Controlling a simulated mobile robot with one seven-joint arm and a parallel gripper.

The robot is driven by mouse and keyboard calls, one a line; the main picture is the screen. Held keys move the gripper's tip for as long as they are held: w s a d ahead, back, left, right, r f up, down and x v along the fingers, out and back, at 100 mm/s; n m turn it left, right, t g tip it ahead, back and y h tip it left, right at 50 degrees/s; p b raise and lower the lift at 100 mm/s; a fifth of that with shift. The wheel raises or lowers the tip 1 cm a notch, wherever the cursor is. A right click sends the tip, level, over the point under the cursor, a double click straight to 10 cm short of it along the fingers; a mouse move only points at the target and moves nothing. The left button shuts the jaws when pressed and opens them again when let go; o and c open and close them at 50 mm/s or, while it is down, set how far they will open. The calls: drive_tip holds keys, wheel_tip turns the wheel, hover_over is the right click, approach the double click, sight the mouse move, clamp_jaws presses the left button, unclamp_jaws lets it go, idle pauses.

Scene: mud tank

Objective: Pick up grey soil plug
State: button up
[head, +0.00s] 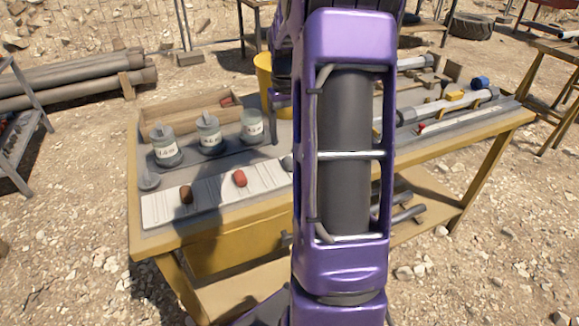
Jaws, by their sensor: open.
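A small grey lump, which looks like the grey soil plug (288,162), lies on the right visible part of a long white segmented tray (215,192). My purple arm hides part of it and the tray beyond. A brown plug (186,194) and a red plug (240,178) lie on the same tray to its left. My gripper (276,118) shows only partly at the left edge of my arm, above the table and behind the grey plug in the picture. It is open; most of it is hidden by my arm.
The tray lies along the front edge of a yellow-framed table (200,236). Several labelled jars (209,135) stand behind it, with a wooden box (185,115) and a yellow bucket (264,75) farther back. Tubes (445,106) lie on the right side. Gravel ground surrounds the table.

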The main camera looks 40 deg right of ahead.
sight(287, 161)
wheel_tip(287, 161, down, 3)
drive_tip(key=shift+f, duration=0.2)
drive_tip(key=shift+d+f+b, duration=0.2)
drive_tip(key=shift+f+b, duration=0.25)
drive_tip(key=shift+f, duration=0.9)
drive_tip(key=shift+d+f+b, duration=0.15)
drive_tip(key=shift+f+b, duration=0.25)
drive_tip(key=shift+f, duration=0.95)
drive_tip(key=shift+c, duration=0.3)
clamp_jaws()
